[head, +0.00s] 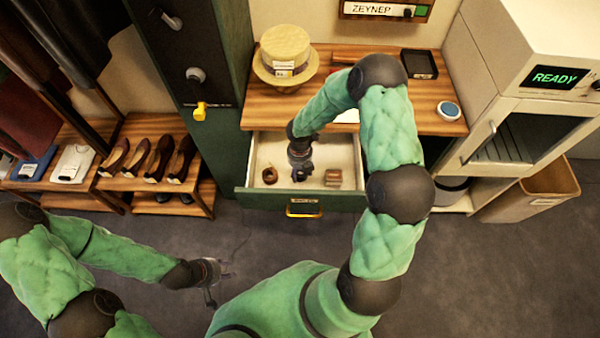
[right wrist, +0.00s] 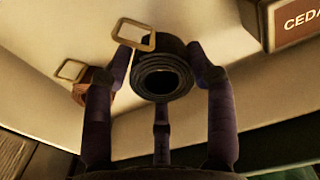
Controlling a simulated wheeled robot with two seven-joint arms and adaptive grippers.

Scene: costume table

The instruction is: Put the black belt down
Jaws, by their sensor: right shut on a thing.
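The black belt (right wrist: 163,72) is a tight dark roll with a brass-coloured buckle (right wrist: 133,36), seen in the right wrist view. My right gripper (right wrist: 165,80) is shut on it, with fingers on both sides of the roll. In the head view my right gripper (head: 301,172) reaches down into the open drawer (head: 345,148), between a brown rolled belt and a wooden block. There the black belt is hard to tell from the dark fingers. Whether it touches the drawer floor I cannot tell. My left gripper (head: 212,284) is open and empty, low over the floor.
The brown belt (head: 269,175) lies left in the drawer; the wooden block (head: 333,177), with a label starting "CEDA" in the wrist view, lies right. The drawer front has a brass handle (head: 304,208). A straw hat (head: 286,55) stands on the wooden top above.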

